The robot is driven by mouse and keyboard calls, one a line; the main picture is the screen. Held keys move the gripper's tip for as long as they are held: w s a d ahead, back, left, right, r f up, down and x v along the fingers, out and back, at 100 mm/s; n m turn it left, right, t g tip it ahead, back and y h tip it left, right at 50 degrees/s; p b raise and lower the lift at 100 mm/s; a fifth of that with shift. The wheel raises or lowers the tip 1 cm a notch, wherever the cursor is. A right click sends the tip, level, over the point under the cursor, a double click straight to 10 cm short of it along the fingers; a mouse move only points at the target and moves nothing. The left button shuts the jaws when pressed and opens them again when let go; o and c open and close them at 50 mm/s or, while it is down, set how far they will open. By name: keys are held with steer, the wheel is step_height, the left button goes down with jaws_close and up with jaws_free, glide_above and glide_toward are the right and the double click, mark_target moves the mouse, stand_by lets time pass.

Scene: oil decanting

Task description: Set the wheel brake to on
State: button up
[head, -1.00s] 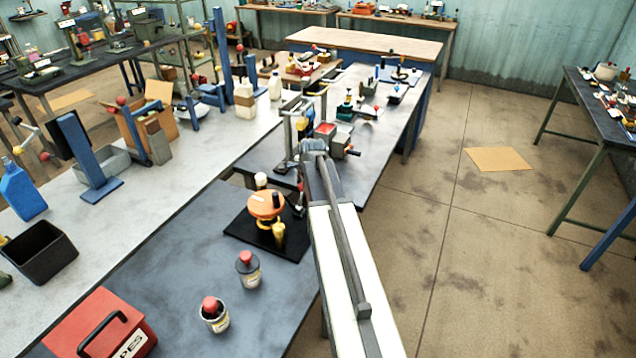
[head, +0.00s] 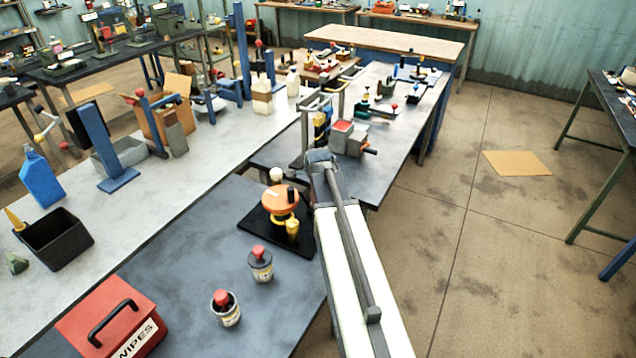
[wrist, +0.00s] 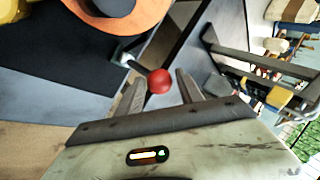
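An orange wheel (head: 279,199) with a white knob and a black knob stands on a black base plate (head: 252,233) at the bench's right edge. The wheel's edge also shows at the top of the wrist view (wrist: 120,20). A red ball (wrist: 158,81) on a short dark lever shows beside the wheel in the wrist view; it may be the brake handle, but its setting cannot be told. My gripper (wrist: 161,76) is open, with the ball between or just beyond its fingertips; contact cannot be told. In the head view my arm hides the fingers and the ball.
Two small red-topped containers (head: 260,264) (head: 226,308) and a red wipes box (head: 112,318) stand nearer on the bench. A metal frame (head: 307,125) and a grey-and-red device (head: 350,137) stand beyond my arm. The floor at right is mostly open.

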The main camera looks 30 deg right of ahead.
steer(key=shift+o, duration=0.6)
steer(key=p+v, duration=0.6)
steer(key=v, duration=0.1)
steer(key=shift+s+r, duration=0.2)
steer(key=shift+r, duration=0.05)
steer(key=shift+a, duration=0.1)
